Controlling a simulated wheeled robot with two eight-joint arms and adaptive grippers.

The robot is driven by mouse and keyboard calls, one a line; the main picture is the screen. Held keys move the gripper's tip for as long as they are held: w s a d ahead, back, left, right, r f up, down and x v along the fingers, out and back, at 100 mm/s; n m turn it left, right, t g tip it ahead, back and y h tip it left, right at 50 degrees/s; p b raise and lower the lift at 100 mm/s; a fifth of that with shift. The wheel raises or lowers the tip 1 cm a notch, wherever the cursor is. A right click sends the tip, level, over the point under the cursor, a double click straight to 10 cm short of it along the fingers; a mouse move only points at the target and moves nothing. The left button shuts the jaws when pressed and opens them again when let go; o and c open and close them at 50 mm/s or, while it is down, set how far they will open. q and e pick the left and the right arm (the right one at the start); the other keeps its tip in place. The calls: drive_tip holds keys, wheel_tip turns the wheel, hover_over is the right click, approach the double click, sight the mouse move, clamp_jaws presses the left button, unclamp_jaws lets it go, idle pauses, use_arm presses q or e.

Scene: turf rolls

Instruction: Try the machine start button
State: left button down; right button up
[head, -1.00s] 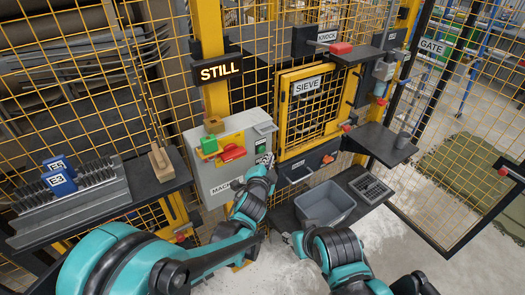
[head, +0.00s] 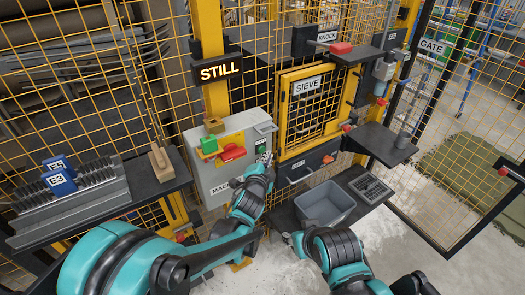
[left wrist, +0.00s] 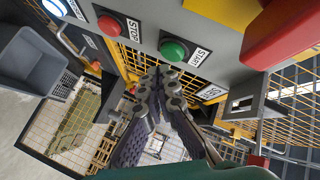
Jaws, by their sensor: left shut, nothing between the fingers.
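The green start button (left wrist: 173,50) sits on the grey machine box beside a START label. In the left wrist view it is just beyond and to the right of my left gripper's fingertips (left wrist: 158,72). Those fingers are shut with nothing between them. I see no clear contact with the button. The red stop button (left wrist: 109,24), labelled STOP, is to its left.
A red part (head: 232,153) and a green block (head: 209,144) are on the box. A grey bin (head: 325,204) stands to the right, below the sieve door (head: 309,113). A STILL sign (head: 221,72) hangs above. Yellow mesh fencing closes the back.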

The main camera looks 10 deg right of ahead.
use_arm(q)
drive_tip(key=shift+w, duration=0.1)
idle(0.6)
drive_tip(key=shift+w+a, duration=0.15)
drive_tip(key=shift+w, duration=0.15)
drive_tip(key=shift+w+a, duration=0.15)
drive_tip(key=shift+w, duration=0.25)
idle(0.6)
drive_tip(key=shift+s, duration=0.1)
drive_tip(key=shift+s+d+b, duration=0.25)
drive_tip(key=shift+s+b, duration=0.05)
drive_tip(key=shift+s, duration=0.4)
drive_tip(key=s, duration=0.1)
drive_tip(key=s+d, duration=0.1)
drive_tip(key=s, duration=0.2)
drive_tip(key=shift+s+d, duration=0.35)
drive_tip(key=shift+d, duration=0.05)
idle(0.8)
